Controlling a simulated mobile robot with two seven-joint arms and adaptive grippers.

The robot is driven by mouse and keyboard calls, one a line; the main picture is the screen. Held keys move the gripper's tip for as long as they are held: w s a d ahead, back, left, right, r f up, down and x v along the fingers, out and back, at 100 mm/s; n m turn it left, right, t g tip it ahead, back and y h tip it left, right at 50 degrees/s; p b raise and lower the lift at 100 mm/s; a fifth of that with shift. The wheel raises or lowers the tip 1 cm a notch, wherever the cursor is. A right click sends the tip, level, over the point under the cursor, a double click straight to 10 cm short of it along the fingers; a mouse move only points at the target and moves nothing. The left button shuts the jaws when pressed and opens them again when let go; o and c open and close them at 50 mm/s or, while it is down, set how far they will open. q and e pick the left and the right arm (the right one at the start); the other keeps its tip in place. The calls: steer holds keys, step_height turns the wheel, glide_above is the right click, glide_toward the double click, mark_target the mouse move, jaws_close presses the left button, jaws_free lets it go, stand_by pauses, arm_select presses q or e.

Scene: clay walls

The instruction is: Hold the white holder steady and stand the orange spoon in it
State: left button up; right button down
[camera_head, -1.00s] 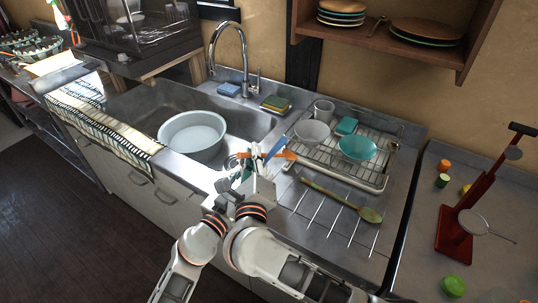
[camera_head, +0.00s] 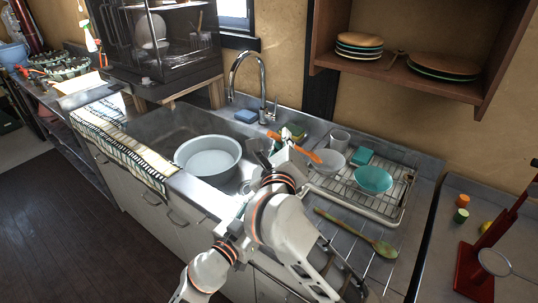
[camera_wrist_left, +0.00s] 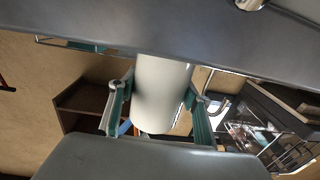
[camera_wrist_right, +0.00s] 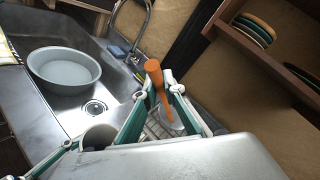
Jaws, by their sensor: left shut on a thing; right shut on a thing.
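The white holder (camera_wrist_left: 160,88) fills the middle of the left wrist view. My left gripper (camera_wrist_left: 157,112) is shut on it, one finger on each side. In the right wrist view the holder's open round mouth (camera_wrist_right: 98,136) shows at lower left, near the sink edge. In the head view my right arm hides most of it. My right gripper (camera_head: 286,148) is shut on the orange spoon (camera_head: 305,153), above the counter between sink and rack. The spoon also shows between the fingers in the right wrist view (camera_wrist_right: 155,82); it is tilted, apart from the holder's mouth.
A large pale basin (camera_head: 208,160) sits in the sink. A green-and-brown spoon (camera_head: 355,233) lies on the counter. A tall faucet (camera_head: 236,72) stands behind.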

steer(key=w+d+r+m+g+y, duration=0.2)
steer(key=w+d+r+g, duration=0.1)
steer(key=w, duration=0.1)
steer(key=s+a+r+n+g+y, duration=0.2)
steer(key=a+r+g+y, duration=0.1)
steer(key=r+y, duration=0.15)
steer(key=s+a+r+n+g+y, duration=0.1)
steer(key=s+a+r+g+y, duration=0.2)
steer(key=r, duration=0.3)
step_height(320, 180, down, 13)
steer(key=shift+d+f, duration=0.15)
steer(key=shift+d, duration=0.05)
stand_by(0.9)
steer(key=shift+h, duration=0.25)
steer(key=c, duration=2)
jaws_free()
steer(key=shift+c, duration=0.2)
